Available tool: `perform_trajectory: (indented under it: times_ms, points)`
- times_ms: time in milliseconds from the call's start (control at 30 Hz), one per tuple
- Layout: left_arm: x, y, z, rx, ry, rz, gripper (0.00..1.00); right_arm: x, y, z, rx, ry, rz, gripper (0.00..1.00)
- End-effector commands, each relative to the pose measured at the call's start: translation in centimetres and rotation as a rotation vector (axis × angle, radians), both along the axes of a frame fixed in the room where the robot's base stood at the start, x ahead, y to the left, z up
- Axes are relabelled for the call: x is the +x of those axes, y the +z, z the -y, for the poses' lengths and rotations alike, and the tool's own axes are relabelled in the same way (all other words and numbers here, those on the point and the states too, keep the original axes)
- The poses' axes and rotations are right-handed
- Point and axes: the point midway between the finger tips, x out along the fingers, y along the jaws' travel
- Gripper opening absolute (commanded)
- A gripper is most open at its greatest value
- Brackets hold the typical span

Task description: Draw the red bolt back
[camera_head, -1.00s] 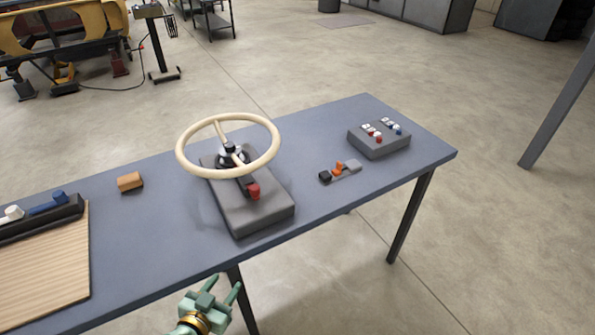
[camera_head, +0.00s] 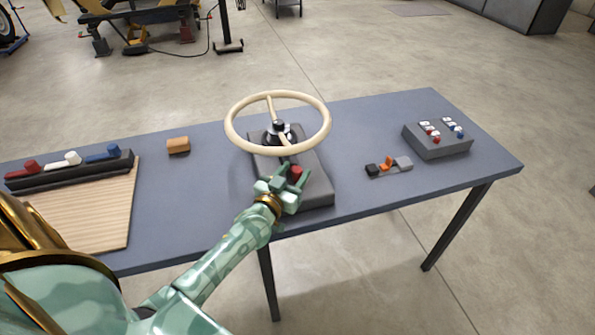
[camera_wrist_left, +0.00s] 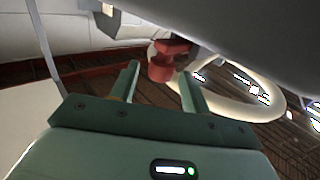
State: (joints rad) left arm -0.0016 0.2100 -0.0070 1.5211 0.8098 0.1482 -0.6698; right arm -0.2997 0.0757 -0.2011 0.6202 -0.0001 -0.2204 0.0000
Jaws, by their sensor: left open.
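My left gripper (camera_head: 287,182) is at the near end of the steering wheel's grey base (camera_head: 318,190). Its fingers are open, one on each side of a red knob (camera_head: 296,172) on that base. The left wrist view shows the red knob (camera_wrist_left: 168,58) just ahead of the fingertips, nearer the right finger; contact cannot be told. A red bolt-like piece (camera_head: 28,167) sits at the left of a black rail (camera_head: 70,172), beside a white one (camera_head: 70,158) and a blue one (camera_head: 103,152), far left of the gripper. My right gripper is out of view.
The cream wheel (camera_head: 322,135) rises above the base, just beyond the gripper. An orange-brown block (camera_head: 178,145) lies left of it. A small orange-levered device (camera_head: 387,163) and a grey button box (camera_head: 445,148) stand right. Bare blue-grey tabletop (camera_head: 190,190) lies left of the base.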

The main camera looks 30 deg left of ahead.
Motion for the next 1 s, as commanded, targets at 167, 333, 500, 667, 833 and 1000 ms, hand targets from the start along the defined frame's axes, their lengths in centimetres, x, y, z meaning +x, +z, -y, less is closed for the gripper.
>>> perform_trajectory:
  times_ms: [167, 333, 500, 667, 833, 1000]
  points:
    - [1.6, -0.1, -0.1, 0.000, 0.000, -0.001, 0.47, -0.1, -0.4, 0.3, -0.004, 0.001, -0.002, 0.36]
    - [1.8, 0.0, -0.1, 0.000, 0.000, -0.001, 0.47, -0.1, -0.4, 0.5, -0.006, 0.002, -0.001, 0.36]
    - [1.8, 0.0, -0.1, 0.000, 0.000, -0.001, 0.35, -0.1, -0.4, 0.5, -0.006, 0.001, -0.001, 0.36]
    - [1.8, 0.0, -0.1, 0.000, 0.000, -0.001, 0.00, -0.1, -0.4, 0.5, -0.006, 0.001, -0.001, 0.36]
    - [1.1, 0.3, 0.7, -0.001, -0.001, -0.003, 0.00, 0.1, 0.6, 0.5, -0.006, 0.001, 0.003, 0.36]
    - [-0.2, 0.3, 2.3, -0.001, -0.002, -0.001, 0.00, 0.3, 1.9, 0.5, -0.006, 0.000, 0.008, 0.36]
